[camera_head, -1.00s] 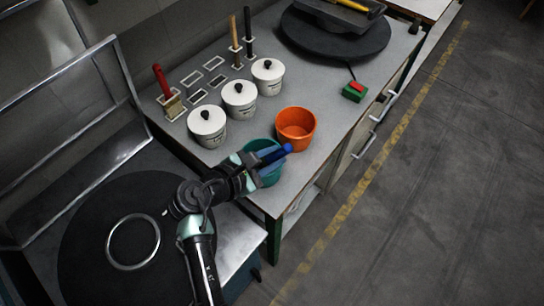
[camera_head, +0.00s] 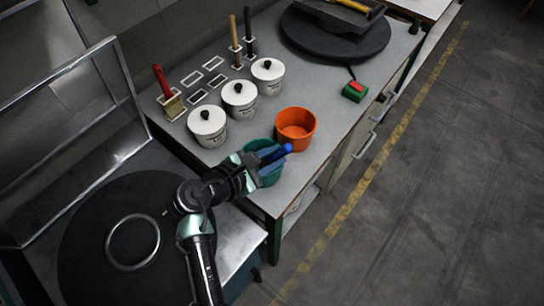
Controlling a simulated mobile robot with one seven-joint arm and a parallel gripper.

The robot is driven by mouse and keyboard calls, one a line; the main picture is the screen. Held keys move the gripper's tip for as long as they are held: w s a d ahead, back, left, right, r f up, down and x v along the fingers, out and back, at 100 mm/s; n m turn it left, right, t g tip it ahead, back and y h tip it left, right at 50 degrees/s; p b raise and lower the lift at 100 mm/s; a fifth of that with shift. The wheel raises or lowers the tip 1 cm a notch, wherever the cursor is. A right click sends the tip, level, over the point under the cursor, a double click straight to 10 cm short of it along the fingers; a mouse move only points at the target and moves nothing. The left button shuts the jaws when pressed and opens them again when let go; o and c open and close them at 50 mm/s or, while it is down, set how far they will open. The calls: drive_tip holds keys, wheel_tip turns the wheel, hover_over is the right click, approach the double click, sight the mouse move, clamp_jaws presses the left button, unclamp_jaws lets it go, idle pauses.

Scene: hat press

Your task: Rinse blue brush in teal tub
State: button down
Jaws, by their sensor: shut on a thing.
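The blue brush (camera_head: 277,154) is held by my gripper (camera_head: 262,162), which is shut on it. Its blue handle points up and to the right. The teal tub (camera_head: 268,180) stands on the grey bench near its front edge, directly under the brush. My gripper and arm cover the left part of the tub. The brush's lower end is hidden, so I cannot tell whether it touches the tub's inside.
An orange tub (camera_head: 296,128) stands just behind and right of the teal tub. Several lidded white pots (camera_head: 239,100) stand in a row at left. A red-handled brush (camera_head: 165,88) stands in a holder. A green box with a red button (camera_head: 355,91) lies at right.

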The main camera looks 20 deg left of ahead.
idle(0.3)
wheel_tip(320, 180, up, 12)
drive_tip(key=p, duration=1.2)
drive_tip(key=shift+p, duration=0.35)
drive_tip(key=shift+f, duration=0.1)
idle(1.6)
wheel_tip(320, 180, up, 4)
drive_tip(key=p, duration=0.4)
drive_tip(key=shift+p, duration=0.3)
idle(0.5)
